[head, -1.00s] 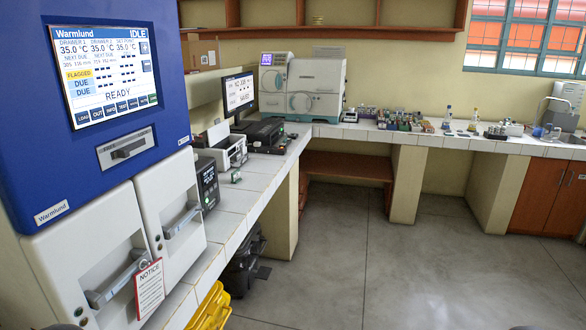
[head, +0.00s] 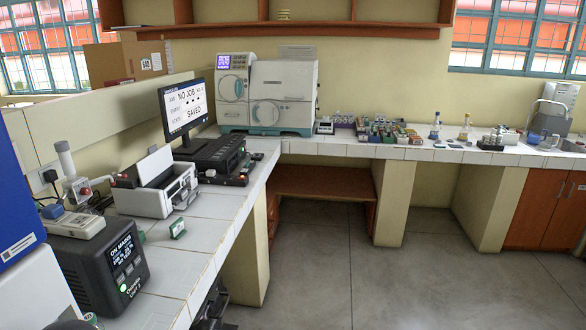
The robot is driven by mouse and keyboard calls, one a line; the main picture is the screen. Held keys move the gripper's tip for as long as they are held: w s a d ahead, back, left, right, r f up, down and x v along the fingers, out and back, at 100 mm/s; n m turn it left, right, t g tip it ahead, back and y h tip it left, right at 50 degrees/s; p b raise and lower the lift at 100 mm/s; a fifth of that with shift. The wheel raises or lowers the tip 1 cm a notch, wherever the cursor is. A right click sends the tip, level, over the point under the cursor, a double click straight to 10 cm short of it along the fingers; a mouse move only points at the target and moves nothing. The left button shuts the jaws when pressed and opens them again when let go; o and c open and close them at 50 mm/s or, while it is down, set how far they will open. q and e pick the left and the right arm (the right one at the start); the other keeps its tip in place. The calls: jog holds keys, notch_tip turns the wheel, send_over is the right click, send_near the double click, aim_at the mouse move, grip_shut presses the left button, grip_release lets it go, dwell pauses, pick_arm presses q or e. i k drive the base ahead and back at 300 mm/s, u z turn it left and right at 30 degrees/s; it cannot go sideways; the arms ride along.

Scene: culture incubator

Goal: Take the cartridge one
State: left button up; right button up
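A small green piece (head: 177,228) stands on the white tiled counter in front of the white printer-like device; it may be a cartridge, but it is too small to tell. Another small green-and-white item (head: 92,319) shows at the bottom left edge, partly cut off, beside the black power unit. I cannot tell which of them, if either, is the cartridge.
The black power unit (head: 97,268) and the white printer-like device (head: 156,187) stand on the left counter. A monitor (head: 186,107) and a black device (head: 212,153) stand behind. Racks and bottles line the back counter. The grey floor (head: 330,275) is clear.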

aim_at(250, 165)
jog(key=z, duration=0.05)
jog(key=i, duration=3.35)
